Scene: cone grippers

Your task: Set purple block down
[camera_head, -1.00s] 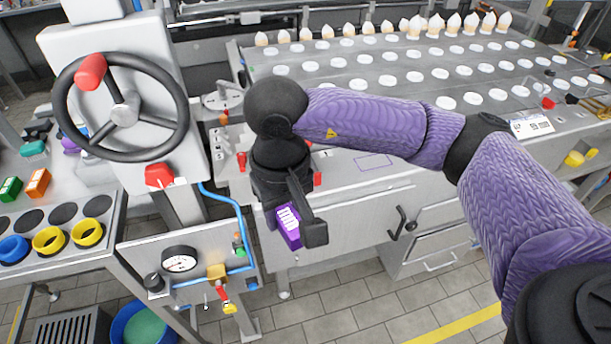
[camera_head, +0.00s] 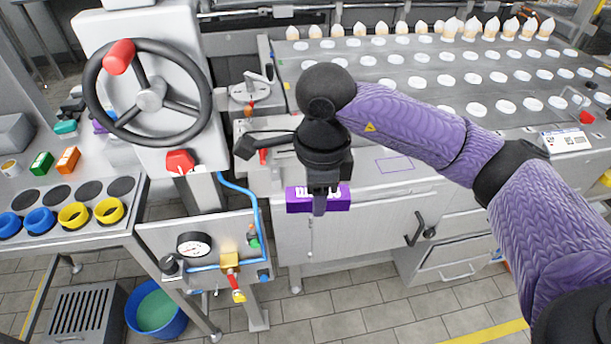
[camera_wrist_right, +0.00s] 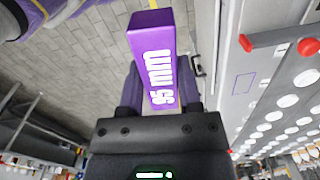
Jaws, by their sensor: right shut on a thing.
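The purple block (camera_head: 338,199) is a long bar, held level in front of the steel machine's front edge in the head view. In the right wrist view the block (camera_wrist_right: 152,62) shows white "95 mm" lettering and lies between the two fingers. My right gripper (camera_head: 320,200) is shut on it, pointing down. The same gripper (camera_wrist_right: 158,95) shows its fingers on either side of the block. A thin purple rectangle outline (camera_head: 407,165) is marked on the machine's steel top, right of the block. My left gripper is not in view.
A grey pillar with a handwheel (camera_head: 150,96) stands left of the gripper. A gauge panel (camera_head: 205,255) with a blue pipe is below it. Rows of white discs (camera_head: 477,109) and cones fill the machine's top. A small display (camera_head: 566,141) sits at right.

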